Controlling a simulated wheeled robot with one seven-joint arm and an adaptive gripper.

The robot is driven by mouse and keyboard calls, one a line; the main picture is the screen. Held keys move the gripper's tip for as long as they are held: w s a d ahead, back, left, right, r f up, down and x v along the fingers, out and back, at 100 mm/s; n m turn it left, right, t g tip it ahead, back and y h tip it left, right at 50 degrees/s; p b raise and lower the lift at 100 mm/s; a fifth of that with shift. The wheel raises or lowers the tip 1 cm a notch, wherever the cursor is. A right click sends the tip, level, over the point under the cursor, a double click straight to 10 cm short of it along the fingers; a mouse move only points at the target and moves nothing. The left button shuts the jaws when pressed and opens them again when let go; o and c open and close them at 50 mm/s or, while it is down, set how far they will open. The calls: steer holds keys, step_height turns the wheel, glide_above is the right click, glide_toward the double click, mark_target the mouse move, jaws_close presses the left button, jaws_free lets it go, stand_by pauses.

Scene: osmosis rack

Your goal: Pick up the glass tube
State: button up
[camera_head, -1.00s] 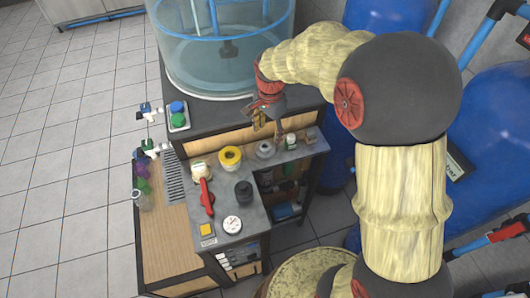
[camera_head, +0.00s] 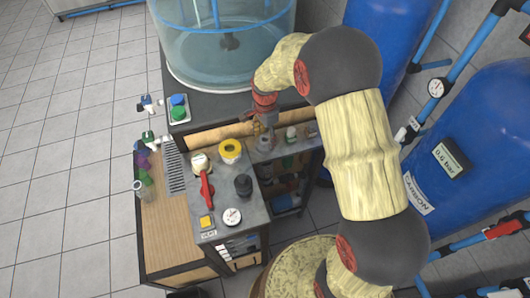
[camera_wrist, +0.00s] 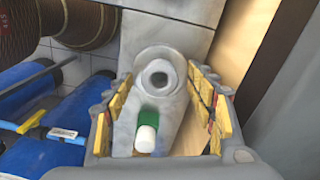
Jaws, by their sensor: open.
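My gripper (camera_head: 264,128) is open above the back shelf of the grey bench, pointing down. In the wrist view my gripper (camera_wrist: 160,82) has its yellow-padded fingers spread, with nothing held. A round grey ring-shaped thing (camera_wrist: 158,70) shows between and just beyond the fingertips; touching cannot be told. It also shows partly below my gripper in the head view (camera_head: 265,146). A clear, tube-like thing (camera_head: 140,190) stands at the left edge of the wooden table, far from my gripper. I cannot tell for sure which one is the glass tube.
A green-and-white bottle (camera_wrist: 147,138) stands near the ring-shaped thing. A yellow ring (camera_head: 230,151), a black knob (camera_head: 243,186), a red handle (camera_head: 206,194) and a gauge (camera_head: 232,216) crowd the bench. A large clear tank (camera_head: 205,70) stands behind. Blue tanks (camera_head: 480,130) stand at right.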

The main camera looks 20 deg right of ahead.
steer(key=shift+f, duration=0.1)
steer(key=c, duration=0.3)
steer(key=c, duration=0.7)
steer(key=shift+o, duration=0.2)
step_height(320, 180, up, 28)
steer(key=p, duration=0.3)
stand_by(0.4)
